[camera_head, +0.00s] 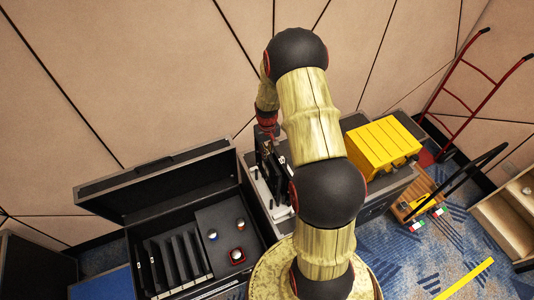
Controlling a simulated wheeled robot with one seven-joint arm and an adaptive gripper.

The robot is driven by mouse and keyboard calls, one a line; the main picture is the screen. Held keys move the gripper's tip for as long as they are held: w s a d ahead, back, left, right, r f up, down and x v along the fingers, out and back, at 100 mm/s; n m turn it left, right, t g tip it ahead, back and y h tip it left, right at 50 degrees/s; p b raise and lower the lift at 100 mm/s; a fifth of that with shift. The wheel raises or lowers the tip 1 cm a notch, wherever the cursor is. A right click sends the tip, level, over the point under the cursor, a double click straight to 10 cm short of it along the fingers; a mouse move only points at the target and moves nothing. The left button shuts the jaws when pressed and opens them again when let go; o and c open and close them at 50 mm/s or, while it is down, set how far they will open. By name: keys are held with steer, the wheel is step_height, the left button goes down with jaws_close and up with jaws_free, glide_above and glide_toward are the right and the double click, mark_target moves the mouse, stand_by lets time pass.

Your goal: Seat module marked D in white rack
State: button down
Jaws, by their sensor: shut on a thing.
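My gripper (268,147) is at the end of my bent arm, above the dark case at the centre, pointing down. It is shut on a dark module (275,172), whose letter I cannot read. A white rack (262,190) lies under and beside it, mostly hidden by my arm and dark parts. I cannot tell whether the held module touches the rack. In the open black case at left, several upright dark modules (176,262) stand in a row.
A red hand truck (470,85) and wooden cart (418,190) stand at right.

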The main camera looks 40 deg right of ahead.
mark_target(267, 167)
stand_by(0.5)
steer(key=shift+f+b, duration=3.65)
steer(key=shift+f, duration=1.25)
steer(key=shift+f+b, duration=0.4)
steer(key=shift+f, duration=0.15)
steer(key=c, duration=1.8)
jaws_free()
steer(key=shift+o, duration=0.2)
steer(key=o, duration=0.4)
steer(key=shift+o, duration=0.3)
steer(key=shift+r, duration=0.15)
